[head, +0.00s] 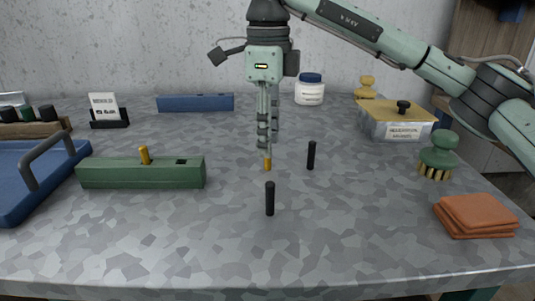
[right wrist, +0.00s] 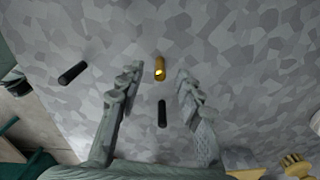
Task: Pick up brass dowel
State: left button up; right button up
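A short brass dowel (head: 267,163) stands on the grey table near its middle. In the right wrist view the brass dowel (right wrist: 160,68) shows in the gap between the fingertips, touching neither. My right gripper (head: 268,145) points down with its fingertips just above the dowel. In the right wrist view my right gripper (right wrist: 158,77) is open and empty. A second brass dowel (head: 144,155) stands in the green block (head: 130,174) at left, beside a dark slot. My left gripper is not in view.
Two black dowels stand close by, one in front (head: 270,199) and one to the right (head: 311,155). A green-handled brush (head: 438,156), orange cloths (head: 475,215) and a lidded box (head: 394,122) are at right. A blue tray (head: 62,187) is at left.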

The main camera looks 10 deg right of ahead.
aim_at(267, 169)
jog(key=shift+f, duration=1.6)
jog(key=shift+a, duration=0.1)
grip_shut()
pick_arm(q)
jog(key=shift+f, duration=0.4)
pick_arm(e)
jog(key=shift+r, duration=0.15)
